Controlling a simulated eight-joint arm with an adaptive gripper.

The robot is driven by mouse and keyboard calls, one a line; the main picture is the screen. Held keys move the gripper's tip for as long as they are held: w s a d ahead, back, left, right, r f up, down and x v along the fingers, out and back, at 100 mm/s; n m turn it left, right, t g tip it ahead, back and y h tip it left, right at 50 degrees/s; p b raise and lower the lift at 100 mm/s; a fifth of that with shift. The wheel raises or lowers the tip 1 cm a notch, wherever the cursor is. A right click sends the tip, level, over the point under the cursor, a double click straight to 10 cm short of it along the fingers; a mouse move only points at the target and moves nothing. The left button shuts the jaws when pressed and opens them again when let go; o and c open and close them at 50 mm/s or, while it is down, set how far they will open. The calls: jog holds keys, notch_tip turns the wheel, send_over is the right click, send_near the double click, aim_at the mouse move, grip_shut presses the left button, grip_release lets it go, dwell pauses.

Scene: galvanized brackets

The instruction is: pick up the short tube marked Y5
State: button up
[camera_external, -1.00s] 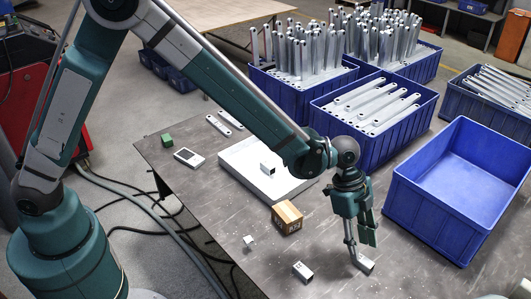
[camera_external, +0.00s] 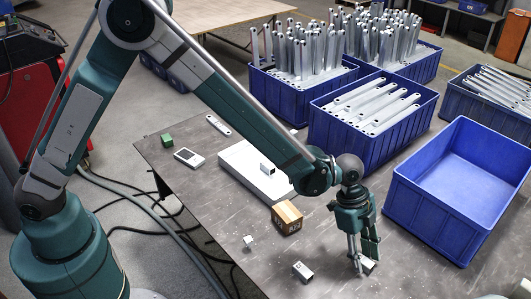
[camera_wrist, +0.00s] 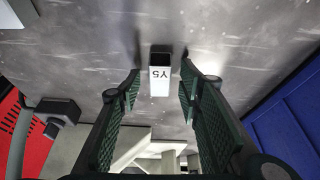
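The short tube marked Y5 (camera_wrist: 160,82) is a small white-faced piece with a dark open end. In the wrist view it lies between my two finger pads, and its label reads upside down. My gripper (camera_wrist: 159,92) is open, with a gap between the tube and each pad. In the outside view my gripper (camera_external: 364,259) points down at the tabletop, and the tube (camera_external: 370,266) shows partly behind its fingers. Its marking cannot be read there.
A cardboard box (camera_external: 287,217) and a small white cube (camera_external: 249,241) are nearby. An empty blue crate (camera_external: 425,205) stands at right. The front tabletop is largely clear.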

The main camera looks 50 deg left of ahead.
aim_at(363, 259)
dwell(0.5)
jog(key=c, duration=1)
jog(key=shift+r, duration=0.1)
jog(key=shift+r+p, duration=1.35)
jog(key=shift+r, duration=3.6)
